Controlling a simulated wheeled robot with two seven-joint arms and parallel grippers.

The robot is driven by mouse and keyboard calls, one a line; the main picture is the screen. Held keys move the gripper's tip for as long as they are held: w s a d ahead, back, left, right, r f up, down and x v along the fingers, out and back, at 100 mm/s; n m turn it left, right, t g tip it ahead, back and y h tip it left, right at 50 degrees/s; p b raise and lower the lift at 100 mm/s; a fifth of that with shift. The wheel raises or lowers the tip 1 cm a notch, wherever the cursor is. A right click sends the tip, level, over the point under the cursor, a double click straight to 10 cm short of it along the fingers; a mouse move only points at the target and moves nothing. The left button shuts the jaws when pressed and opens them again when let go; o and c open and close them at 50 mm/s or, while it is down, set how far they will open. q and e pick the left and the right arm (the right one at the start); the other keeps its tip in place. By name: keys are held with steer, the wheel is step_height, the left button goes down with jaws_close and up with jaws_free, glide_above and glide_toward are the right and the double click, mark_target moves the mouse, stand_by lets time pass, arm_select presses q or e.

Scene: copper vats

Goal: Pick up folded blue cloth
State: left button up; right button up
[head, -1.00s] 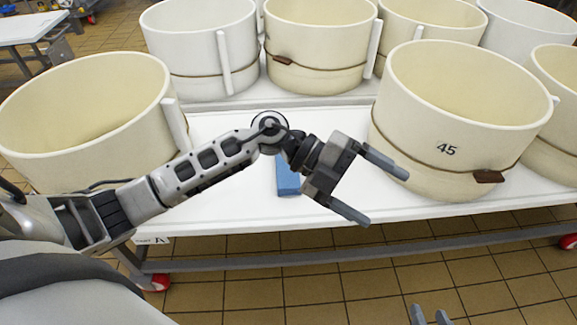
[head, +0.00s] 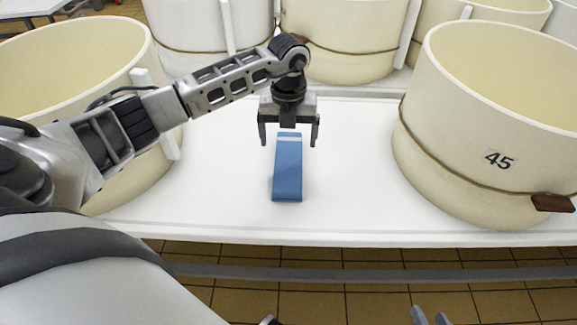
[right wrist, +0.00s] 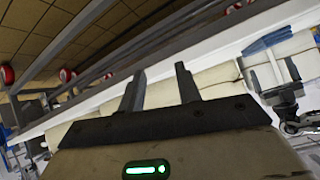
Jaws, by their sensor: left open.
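The folded blue cloth (head: 288,172) lies flat on the white table, a narrow block with a pale band at its far end. My left gripper (head: 289,143) is open, its fingers pointing down on either side of the cloth's far end. It looks a little above the cloth; I cannot tell the exact height. The right wrist view also shows the cloth (right wrist: 268,42) and my left gripper near the right edge. My right gripper (head: 430,318) shows only its fingertips at the bottom of the head view. In the right wrist view its two fingers (right wrist: 161,85) are apart and empty.
The white table (head: 345,190) is bare around the cloth. A cream vat (head: 100,55) stands on the left and a vat marked 45 (head: 490,110) on the right. More vats (head: 345,40) stand behind. The table's front edge is close, with tiled floor below.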

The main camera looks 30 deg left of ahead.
mark_target(288, 160)
arm_select(q)
step_height(288, 160, down, 6)
steer(key=shift+f+b, duration=0.2)
steer(key=shift+b, duration=0.55)
steer(key=shift+f, duration=0.35)
steer(key=c, duration=1.2)
arm_select(e)
steer(key=shift+w+a+f, duration=0.25)
steer(key=shift+a+f, duration=0.1)
